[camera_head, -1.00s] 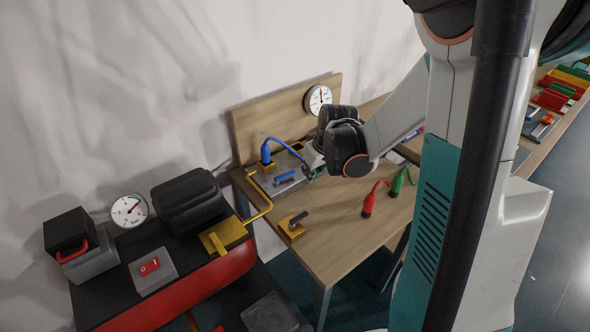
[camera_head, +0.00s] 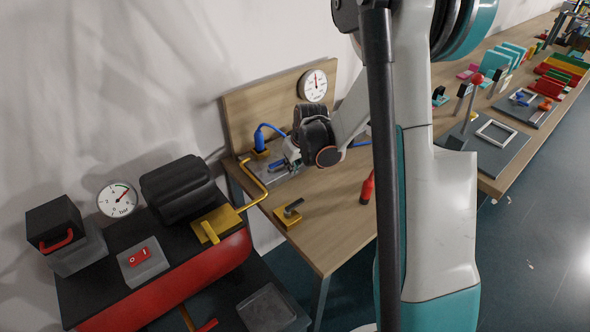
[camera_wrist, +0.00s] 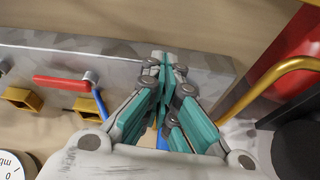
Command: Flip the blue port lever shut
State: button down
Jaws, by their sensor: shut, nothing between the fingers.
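The blue port lever (camera_head: 277,164) lies on the grey manifold block (camera_head: 262,180) on the wooden bench, beside the fingertips of my gripper (camera_head: 289,157). The fingers are shut and empty in the head view. In the wrist view my gripper (camera_wrist: 164,68) is also shut, with its tips over the grey block (camera_wrist: 215,68). A blue strip (camera_wrist: 100,104) shows left of the fingers and another blue part (camera_wrist: 162,140) between them. I cannot tell which is lever or hose. The fingers hide part of the block, and contact with the lever is unclear.
A blue hose plug (camera_head: 259,139) stands in a yellow socket behind the block. A red lever (camera_wrist: 60,83) is on the block. A yellow valve (camera_head: 288,214) sits in front. A gauge (camera_head: 313,86) hangs on the backboard.

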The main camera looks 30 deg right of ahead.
jog(key=shift+w+d+r, duration=0.15)
jog(key=shift+w, duration=0.6)
